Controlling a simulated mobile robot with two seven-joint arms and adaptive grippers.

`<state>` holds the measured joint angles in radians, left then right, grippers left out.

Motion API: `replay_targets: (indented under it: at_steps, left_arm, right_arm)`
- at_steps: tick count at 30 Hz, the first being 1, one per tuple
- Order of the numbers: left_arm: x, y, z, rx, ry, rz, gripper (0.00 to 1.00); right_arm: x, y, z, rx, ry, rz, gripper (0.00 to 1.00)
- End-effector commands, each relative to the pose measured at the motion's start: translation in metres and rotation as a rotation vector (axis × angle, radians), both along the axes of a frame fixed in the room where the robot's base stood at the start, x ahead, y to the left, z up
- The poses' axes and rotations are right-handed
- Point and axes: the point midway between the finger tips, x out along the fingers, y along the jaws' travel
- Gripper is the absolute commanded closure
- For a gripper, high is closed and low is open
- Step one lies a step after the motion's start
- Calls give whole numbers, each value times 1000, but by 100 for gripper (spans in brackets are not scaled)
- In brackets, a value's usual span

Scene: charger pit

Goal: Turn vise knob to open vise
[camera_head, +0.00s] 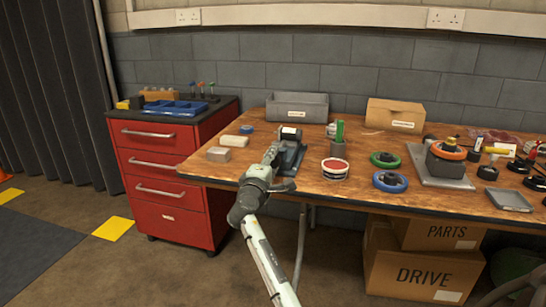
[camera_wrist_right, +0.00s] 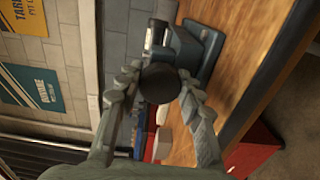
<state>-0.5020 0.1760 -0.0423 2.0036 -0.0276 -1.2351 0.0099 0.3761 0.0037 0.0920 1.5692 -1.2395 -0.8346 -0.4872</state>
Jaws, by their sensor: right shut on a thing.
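The blue-grey vise (camera_head: 291,158) stands near the front edge of the wooden bench, left of its middle. Its round black knob (camera_wrist_right: 160,83) shows in the wrist view between the fingers of my right gripper (camera_wrist_right: 158,88). The vise body (camera_wrist_right: 188,48) lies just beyond the knob. In the head view my right gripper (camera_head: 273,153) reaches the vise from the front left and hides the knob. The right gripper is shut on the knob, one finger on each side. The jaw gap of the vise cannot be made out. My left gripper is not in view.
A red-and-white tin (camera_head: 335,170) and a holder with a green item (camera_head: 339,145) stand right of the vise. Pale blocks (camera_head: 218,154) lie left. A grey bin (camera_head: 297,107) is behind. A red drawer cabinet (camera_head: 165,170) adjoins the bench at left.

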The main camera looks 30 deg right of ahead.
Motion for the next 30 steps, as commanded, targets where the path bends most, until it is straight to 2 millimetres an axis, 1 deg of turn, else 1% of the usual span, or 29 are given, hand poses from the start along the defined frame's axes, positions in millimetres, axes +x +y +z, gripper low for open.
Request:
replay_targets:
  at_steps: [1,6,17,18,21,22,23,30]
  left_arm:
    - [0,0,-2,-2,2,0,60]
    - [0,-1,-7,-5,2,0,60]
    - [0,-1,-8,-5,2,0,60]
    - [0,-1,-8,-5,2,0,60]
    - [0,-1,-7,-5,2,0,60]
    - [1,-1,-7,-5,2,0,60]
    - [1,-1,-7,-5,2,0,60]
    - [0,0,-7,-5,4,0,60]
  right_arm:
    - [0,-1,2,-9,6,0,92]
    - [0,-1,2,-20,19,-1,92]
    - [0,-1,2,-20,19,-1,92]
    - [0,-1,2,-20,19,-1,59]
    - [0,-1,1,-20,19,-1,46]
    - [0,-1,1,-20,19,-1,43]
    - [0,-1,1,-20,20,-1,41]
    - [0,0,0,-19,21,0,41]
